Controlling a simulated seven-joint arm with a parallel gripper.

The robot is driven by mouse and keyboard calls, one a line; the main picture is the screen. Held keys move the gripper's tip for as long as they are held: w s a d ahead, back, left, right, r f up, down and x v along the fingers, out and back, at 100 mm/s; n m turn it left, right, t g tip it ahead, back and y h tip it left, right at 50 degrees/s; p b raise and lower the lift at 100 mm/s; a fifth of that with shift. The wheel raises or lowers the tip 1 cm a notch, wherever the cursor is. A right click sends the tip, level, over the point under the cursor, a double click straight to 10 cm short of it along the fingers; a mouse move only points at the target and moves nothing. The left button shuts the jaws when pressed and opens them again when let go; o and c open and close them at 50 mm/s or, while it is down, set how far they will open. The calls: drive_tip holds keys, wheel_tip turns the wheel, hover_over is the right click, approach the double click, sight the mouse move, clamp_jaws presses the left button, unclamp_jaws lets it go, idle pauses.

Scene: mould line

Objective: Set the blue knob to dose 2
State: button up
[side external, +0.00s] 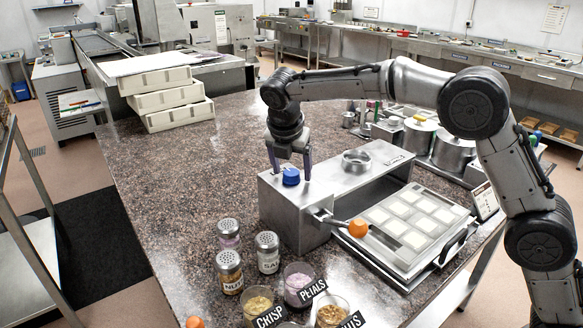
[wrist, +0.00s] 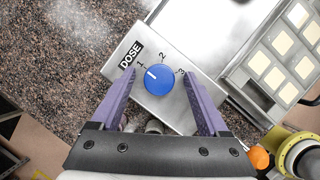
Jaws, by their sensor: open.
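The blue knob (wrist: 160,82) sits on top of a steel dosing box (side external: 322,197), beside the marks 1, 2 and 3 and a DOSE label (wrist: 131,55). In the wrist view its white pointer line aims up and left, toward the mark 1 (wrist: 141,65). The mark 2 (wrist: 163,57) is at the knob's upper edge and the mark 3 (wrist: 180,71) at its right. The knob also shows in the side view (side external: 291,177). My gripper (wrist: 157,78) is open, with its purple fingers on either side of the knob. Whether they touch it is unclear.
An orange-ended lever (side external: 357,228) sticks out of the box's front, beside a mould tray (side external: 405,222) of pale squares. Shaker jars (side external: 267,252) and labelled cups (side external: 299,284) stand in front. White trays (side external: 166,97) are stacked at the back left. The counter left of the box is clear.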

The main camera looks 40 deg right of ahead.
clamp_jaws()
idle(0.3)
drive_tip(key=m+g, duration=0.1)
drive_tip(key=m, duration=0.2)
drive_tip(key=m+g+h, duration=0.1)
drive_tip(key=m, duration=0.2)
drive_tip(key=shift+w+a+r, duration=0.1)
drive_tip(key=shift+w, duration=0.05)
drive_tip(key=m+g, duration=0.2)
drive_tip(key=m, duration=0.3)
drive_tip(key=shift+m, duration=0.4)
idle(0.3)
unclamp_jaws()
